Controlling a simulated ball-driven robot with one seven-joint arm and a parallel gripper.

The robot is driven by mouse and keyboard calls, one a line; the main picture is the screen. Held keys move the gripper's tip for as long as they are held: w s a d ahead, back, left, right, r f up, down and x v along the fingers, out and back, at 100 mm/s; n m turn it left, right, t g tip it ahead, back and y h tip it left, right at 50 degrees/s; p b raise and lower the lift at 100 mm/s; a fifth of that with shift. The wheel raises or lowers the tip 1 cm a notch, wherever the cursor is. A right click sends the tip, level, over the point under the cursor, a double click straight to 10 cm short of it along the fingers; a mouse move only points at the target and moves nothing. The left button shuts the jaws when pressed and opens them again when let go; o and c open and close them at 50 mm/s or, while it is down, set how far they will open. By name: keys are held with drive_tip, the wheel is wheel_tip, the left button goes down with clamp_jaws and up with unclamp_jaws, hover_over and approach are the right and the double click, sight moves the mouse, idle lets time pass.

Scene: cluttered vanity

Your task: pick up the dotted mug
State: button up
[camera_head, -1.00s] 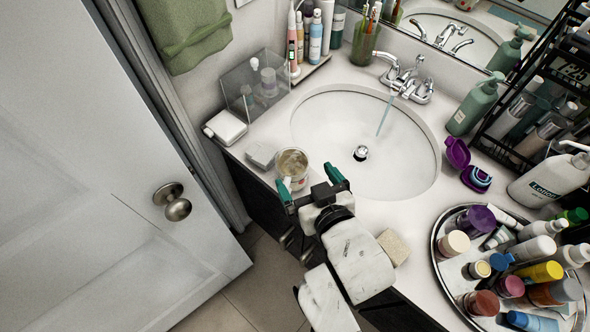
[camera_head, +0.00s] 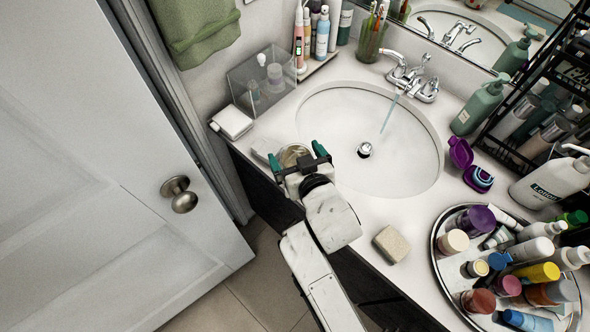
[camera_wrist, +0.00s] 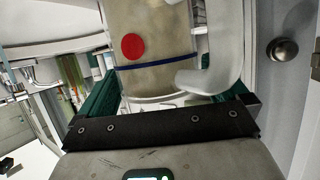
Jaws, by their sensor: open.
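The dotted mug (camera_head: 293,153) stands near the front left edge of the counter, beside the sink, partly hidden by my gripper in the head view. In the wrist view, the mug (camera_wrist: 165,35) is beige with a red dot and a dark blue band, and its pale handle (camera_wrist: 218,62) sticks out to the right. My gripper (camera_head: 297,157) is open with its green fingers on either side of the mug. In the wrist view, one finger (camera_wrist: 98,105) is left of the mug and the other is at the right near the handle. I cannot tell whether they touch it.
The sink (camera_head: 372,140) lies right of the mug. A white box (camera_head: 232,122) and a clear organizer (camera_head: 262,85) stand behind it to the left. A beige sponge (camera_head: 391,244) and a crowded round tray (camera_head: 443,273) are at the right. The door (camera_head: 90,200) is at the left.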

drive_tip(key=shift+c, duration=0.2)
drive_tip(key=c, duration=1)
drive_tip(key=shift+o, duration=0.2)
drive_tip(key=shift+r, duration=0.1)
